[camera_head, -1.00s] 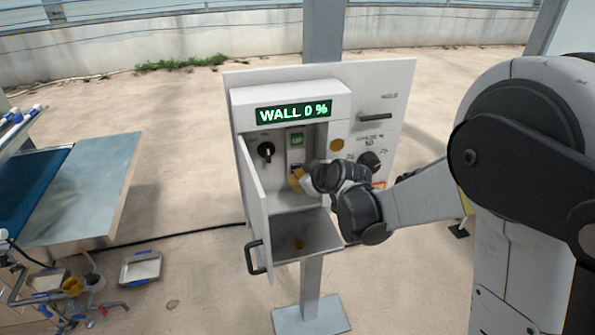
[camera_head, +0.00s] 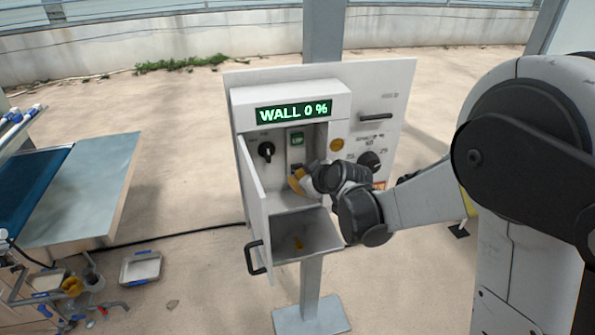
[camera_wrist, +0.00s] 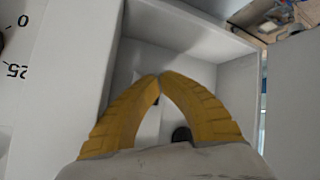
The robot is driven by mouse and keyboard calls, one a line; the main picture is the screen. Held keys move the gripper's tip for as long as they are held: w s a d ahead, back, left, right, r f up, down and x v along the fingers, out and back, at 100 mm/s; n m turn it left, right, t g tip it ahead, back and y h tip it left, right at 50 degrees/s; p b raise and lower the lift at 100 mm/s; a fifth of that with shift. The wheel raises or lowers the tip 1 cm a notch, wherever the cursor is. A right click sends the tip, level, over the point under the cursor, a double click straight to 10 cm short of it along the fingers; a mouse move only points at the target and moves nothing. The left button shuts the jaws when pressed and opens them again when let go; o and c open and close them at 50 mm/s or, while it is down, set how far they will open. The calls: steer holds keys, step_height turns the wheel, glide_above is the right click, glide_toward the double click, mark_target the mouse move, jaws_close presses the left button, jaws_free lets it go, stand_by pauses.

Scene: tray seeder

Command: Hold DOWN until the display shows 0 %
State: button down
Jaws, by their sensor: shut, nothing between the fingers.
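The display (camera_head: 293,111) on the control box reads "WALL 0 %" in green. Below it, inside the open box, a green UP button (camera_head: 297,139) shows in the head view. A darker button (camera_head: 296,168) sits under it, partly hidden by my gripper. My gripper (camera_head: 296,181) is inside the box opening at that lower button; I cannot tell whether it touches it. In the wrist view the yellow fingers (camera_wrist: 160,77) meet at their tips, shut with nothing between them.
The box door (camera_head: 253,202) hangs open at the left with a dark handle. A black knob (camera_head: 266,150) is inside, left of the buttons. A dial (camera_head: 369,161) and a yellow round button (camera_head: 337,145) are on the panel to the right. A table (camera_head: 95,190) stands far left.

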steer(key=shift+s+d, duration=0.2)
steer(key=shift+s, duration=0.45)
steer(key=s, duration=0.2)
steer(key=s+d, duration=0.1)
steer(key=s, duration=0.1)
steer(key=shift+s+d, duration=0.2)
steer(key=shift+s, duration=0.2)
steer(key=s+d+m+g+h+b, duration=0.1)
steer(key=s+d+m+h+b, duration=0.1)
steer(key=s+d+m, duration=0.3)
steer(key=s+d+m+g+h+b, duration=0.1)
steer(key=s+d+m+h+b, duration=0.2)
steer(key=s+d, duration=1)
steer(key=s+m+b, duration=0.2)
steer(key=s, duration=0.5)
steer(key=shift+d+f+g, duration=0.15)
steer(key=shift+f+g, duration=0.1)
steer(key=shift+g, duration=0.05)
